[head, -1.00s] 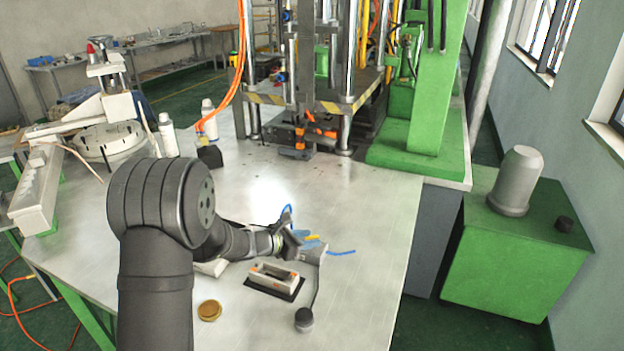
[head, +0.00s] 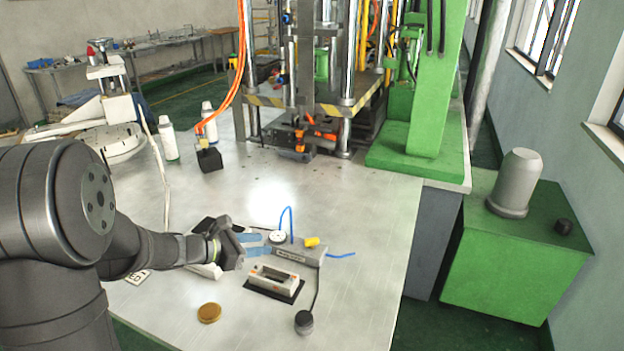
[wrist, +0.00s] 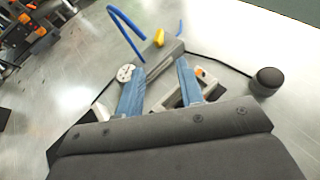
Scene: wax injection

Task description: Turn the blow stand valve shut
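The blow stand (head: 300,256) is a low grey block on the bench, with a round white gauge (head: 277,237), a looped blue hose and a short yellow valve handle (head: 312,242) near its right end. The handle also shows in the wrist view (wrist: 159,38), beyond my fingertips; its exact angle is hard to tell. My gripper (head: 268,243) is left of the handle, pointing right along the stand. In the wrist view its two blue fingers (wrist: 163,68) are spread apart with nothing held. The near end of the stand shows between them; contact cannot be told.
A white and orange mould frame (head: 275,280) on a black base sits just in front of the stand. A black knob (head: 304,321) on a cable and a gold disc (head: 209,312) lie nearer. The press (head: 300,100) stands behind; the bench between is clear.

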